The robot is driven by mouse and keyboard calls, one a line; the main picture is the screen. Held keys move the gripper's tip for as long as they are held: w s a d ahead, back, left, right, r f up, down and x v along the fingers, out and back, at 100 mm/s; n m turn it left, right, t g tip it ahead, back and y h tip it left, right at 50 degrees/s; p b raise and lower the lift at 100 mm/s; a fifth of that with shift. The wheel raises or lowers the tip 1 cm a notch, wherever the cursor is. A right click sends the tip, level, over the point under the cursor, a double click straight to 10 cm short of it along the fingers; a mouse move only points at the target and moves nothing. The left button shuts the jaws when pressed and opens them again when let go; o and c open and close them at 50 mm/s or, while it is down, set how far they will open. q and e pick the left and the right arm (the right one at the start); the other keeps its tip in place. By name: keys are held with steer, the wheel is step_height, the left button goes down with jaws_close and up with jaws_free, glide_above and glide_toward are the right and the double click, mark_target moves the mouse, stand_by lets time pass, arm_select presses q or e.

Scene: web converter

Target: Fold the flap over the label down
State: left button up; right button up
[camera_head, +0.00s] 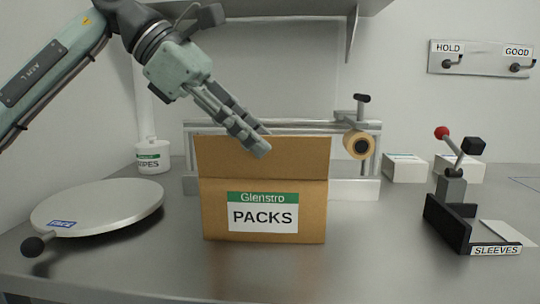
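A brown cardboard box (217,225) stands on the metal bench, with a white and green label reading "Glenstro PACKS" (262,213) on its front. The flap over the label (302,160) stands up from the box's front top edge, close to upright. It hides the inside of the box and any other flaps. My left gripper (263,143) reaches down from the upper left. Its fingers lie close together, and the tips overlap the upper middle of the flap in the picture. I cannot tell whether they touch it. My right gripper is not in view.
A round plate with a black knob (98,206) lies left of the box, a labelled white canister (152,156) behind it. A tape roll on a metal frame (359,145) stands behind the box. A black lever fixture (450,205) and white boxes (404,168) are at right.

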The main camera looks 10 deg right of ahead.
mark_target(302, 179)
arm_select(q)
steer(key=x, duration=0.5)
steer(key=shift+d+f, duration=0.25)
steer(key=shift+d, duration=0.05)
jaws_close()
